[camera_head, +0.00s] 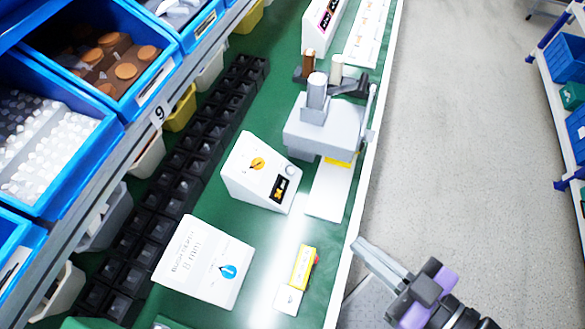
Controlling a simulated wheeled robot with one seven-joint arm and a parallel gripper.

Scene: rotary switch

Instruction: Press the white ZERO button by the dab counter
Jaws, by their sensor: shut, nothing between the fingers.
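A white sloped box (250,190) stands on the green bench in the middle of the view. Its face has an orange knob (257,164), a dark display (282,188) with yellow digits, and a round pale button (291,170) near its right edge. The display looks like the counter and the button like ZERO, but the lettering is too small to read. My gripper (357,243) is shut and empty. It is at the bench's right edge, below and right of the box, apart from the button.
A grey press-like machine (325,128) stands just behind and right of the box. Black bins (185,165) line the left. The aisle floor (460,150) is clear.

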